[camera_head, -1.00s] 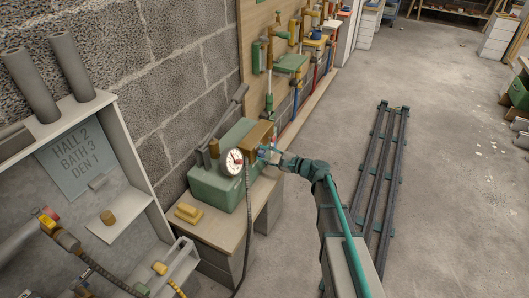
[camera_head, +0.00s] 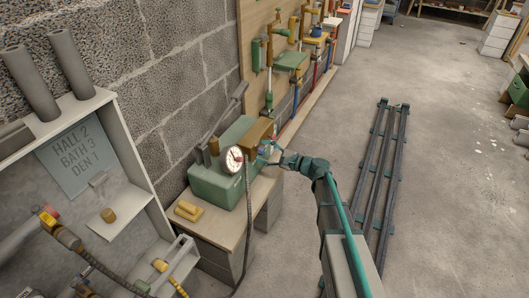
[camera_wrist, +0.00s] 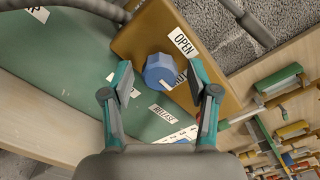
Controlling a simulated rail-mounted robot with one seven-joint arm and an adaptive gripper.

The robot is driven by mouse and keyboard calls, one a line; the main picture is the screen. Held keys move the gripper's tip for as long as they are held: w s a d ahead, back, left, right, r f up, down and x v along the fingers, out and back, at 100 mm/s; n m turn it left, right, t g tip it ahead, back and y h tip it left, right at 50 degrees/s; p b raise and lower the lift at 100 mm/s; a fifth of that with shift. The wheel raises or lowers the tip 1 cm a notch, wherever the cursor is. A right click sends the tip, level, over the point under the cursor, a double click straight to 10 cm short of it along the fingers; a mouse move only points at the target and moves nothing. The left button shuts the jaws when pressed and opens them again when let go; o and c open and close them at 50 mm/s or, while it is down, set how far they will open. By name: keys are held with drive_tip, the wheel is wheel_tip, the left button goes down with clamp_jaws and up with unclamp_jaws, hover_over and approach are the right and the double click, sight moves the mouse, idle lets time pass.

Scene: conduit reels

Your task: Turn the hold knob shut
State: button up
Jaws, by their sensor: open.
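The hold knob is a blue faceted knob (camera_wrist: 160,71) on a brown block (camera_wrist: 143,36), seen in the wrist view. An OPEN label (camera_wrist: 183,41) is beside it at upper right. Another label is partly hidden by the knob. A RELEASE label (camera_wrist: 163,114) lies below it on the green body (camera_wrist: 75,70). My gripper (camera_wrist: 158,82) is open, with one teal finger to each side of the knob in the picture; contact does not show. In the head view my gripper (camera_head: 267,150) is at the brown block's right end; the knob is too small to make out there.
The green machine (camera_head: 217,182) with a round gauge (camera_head: 234,159) stands on a wooden bench (camera_head: 222,230) against the block wall. A tool board (camera_head: 256,55) is behind.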

drive_tip(key=v, duration=1.1)
drive_tip(key=shift+s+d, duration=0.15)
drive_tip(key=shift+d, duration=0.25)
drive_tip(key=s+d+f+n+g+h, duration=0.2)
drive_tip(key=s+f+n+g+h, duration=0.25)
drive_tip(key=s+f, duration=0.9)
drive_tip(key=s+d+f+n+g+h, duration=0.25)
drive_tip(key=s+f+g+h, duration=0.25)
drive_tip(key=s+f, duration=0.8)
drive_tip(key=s+d+f+n+g+h, duration=0.2)
drive_tip(key=s+f, duration=0.1)
drive_tip(key=s, duration=0.6)
drive_tip(key=s+d+f+n+g+h, duration=0.2)
drive_tip(key=s+d+f+h, duration=0.1)
drive_tip(key=s, duration=0.6)
drive_tip(key=s+d+f+n+g+h, duration=0.1)
drive_tip(key=s+d+f+g+h, duration=0.15)
drive_tip(key=s, duration=0.75)
drive_tip(key=w+r+t+p, duration=0.2)
drive_tip(key=w+r+p, duration=0.1)
drive_tip(key=r+p, duration=1.1)
drive_tip(key=p, duration=0.3)
drive_tip(key=shift+w+a+r, duration=0.25)
drive_tip(key=shift+w+a, duration=0.05)
drive_tip(key=shift+a, duration=0.05)
